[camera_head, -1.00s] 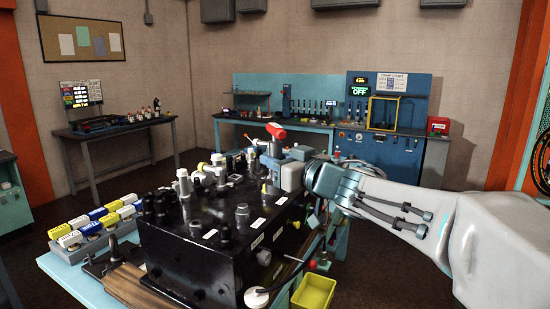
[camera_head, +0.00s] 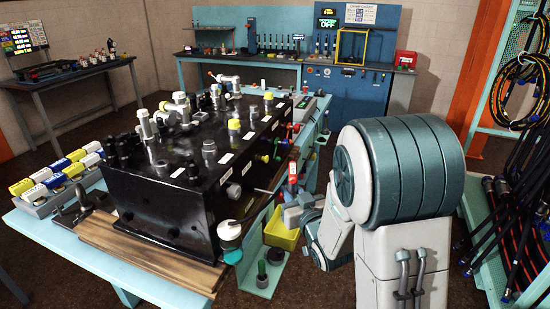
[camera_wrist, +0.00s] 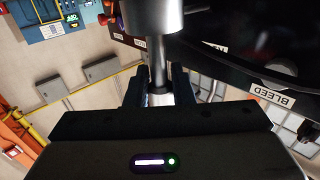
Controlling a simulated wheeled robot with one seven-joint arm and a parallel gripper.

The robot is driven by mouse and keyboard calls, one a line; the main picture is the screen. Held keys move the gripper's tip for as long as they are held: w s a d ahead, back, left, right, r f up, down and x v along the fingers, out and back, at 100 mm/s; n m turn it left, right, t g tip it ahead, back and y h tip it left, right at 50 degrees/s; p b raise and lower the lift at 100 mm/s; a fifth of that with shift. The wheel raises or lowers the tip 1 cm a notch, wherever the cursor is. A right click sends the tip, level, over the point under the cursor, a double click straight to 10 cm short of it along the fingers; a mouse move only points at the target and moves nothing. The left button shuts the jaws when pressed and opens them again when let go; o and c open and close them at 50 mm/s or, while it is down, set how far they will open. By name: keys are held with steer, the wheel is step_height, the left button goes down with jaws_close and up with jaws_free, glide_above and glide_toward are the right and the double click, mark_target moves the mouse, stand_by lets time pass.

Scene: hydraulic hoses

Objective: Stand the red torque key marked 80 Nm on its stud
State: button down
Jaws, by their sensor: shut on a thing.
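A red key (camera_head: 292,171) with a pale patch stands up from my gripper (camera_head: 293,202) in the head view, right of the black block; its marking is too small to read. My gripper is shut on it. I cannot tell which stud belongs to the key.
The black block (camera_head: 165,210) with many fittings fills the table (camera_head: 70,246). A thin rod (camera_head: 250,189) sticks out toward my gripper. Hoses (camera_head: 505,240) hang at right.

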steer(key=d+f+m+h, duration=0.2)
steer(key=d+f+h, duration=0.1)
steer(key=f, duration=0.7)
steer(key=d+f+m+h, duration=0.1)
steer(key=d+f, duration=0.4)
steer(key=f, duration=0.6)
steer(key=shift+w+m+t+h, duration=0.3)
steer(key=shift+w+m+h, duration=0.15)
steer(key=shift+h, duration=0.45)
steer(key=shift+d+r, duration=0.1)
steer(key=shift+d, duration=0.05)
